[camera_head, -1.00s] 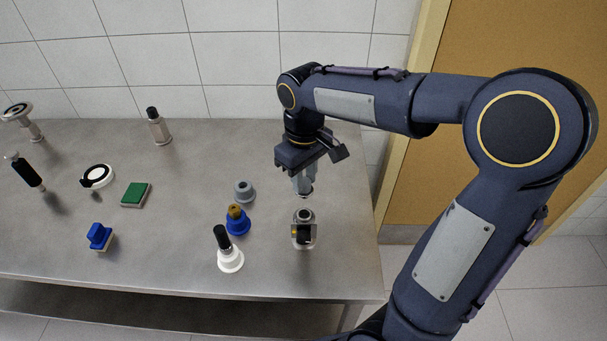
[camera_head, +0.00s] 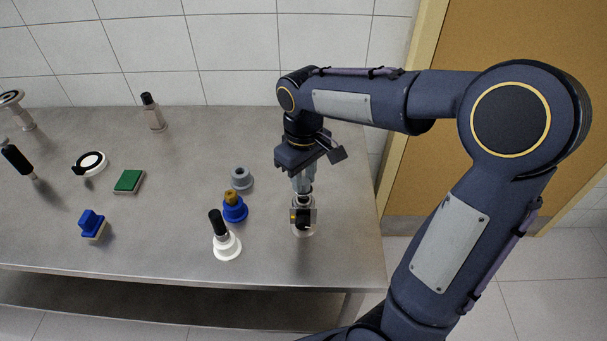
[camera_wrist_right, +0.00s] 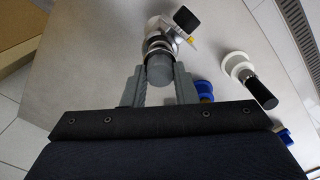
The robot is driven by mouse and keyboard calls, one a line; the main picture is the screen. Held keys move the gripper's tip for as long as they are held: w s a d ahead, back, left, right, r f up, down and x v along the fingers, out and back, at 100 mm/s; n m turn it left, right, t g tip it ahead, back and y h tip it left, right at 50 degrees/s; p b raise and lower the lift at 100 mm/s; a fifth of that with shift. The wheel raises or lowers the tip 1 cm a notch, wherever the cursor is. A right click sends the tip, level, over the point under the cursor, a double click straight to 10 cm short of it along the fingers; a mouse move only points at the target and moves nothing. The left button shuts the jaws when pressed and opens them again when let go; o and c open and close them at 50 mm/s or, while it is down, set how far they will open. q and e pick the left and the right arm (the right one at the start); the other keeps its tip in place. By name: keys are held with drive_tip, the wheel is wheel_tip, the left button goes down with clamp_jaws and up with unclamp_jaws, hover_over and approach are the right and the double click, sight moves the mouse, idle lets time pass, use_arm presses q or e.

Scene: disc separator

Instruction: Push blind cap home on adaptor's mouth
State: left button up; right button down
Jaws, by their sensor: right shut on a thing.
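In the right wrist view the adaptor (camera_wrist_right: 160,27) lies just beyond my fingertips. My right gripper (camera_head: 303,182) points down directly above it. In the wrist view the right gripper (camera_wrist_right: 159,85) is shut on the grey, round blind cap (camera_wrist_right: 159,68), held between its two fingers. The cap appears lined up with the adaptor's mouth and very close to it; I cannot tell whether they touch. My left gripper is not in view.
Left of the adaptor stand a grey stepped piece (camera_head: 241,178), a blue-based piece (camera_head: 234,207) and a white-based piece with a black handle (camera_head: 226,243). A green pad (camera_head: 129,181) and a blue-handled brush (camera_head: 92,223) lie farther left. The table's back right is clear.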

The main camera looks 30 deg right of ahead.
drive_tip(key=shift+f+b, duration=0.65)
drive_tip(key=shift+f, duration=0.15)
idle(0.4)
drive_tip(key=shift+f+b, duration=0.45)
drive_tip(key=shift+f, duration=0.2)
drive_tip(key=c, duration=1.1)
unclamp_jaws()
wheel_tip(320, 180, up, 8)
drive_tip(key=shift+f, duration=0.2)
wheel_tip(320, 180, up, 4)
drive_tip(key=p, duration=0.4)
drive_tip(key=shift+r, duration=0.1)
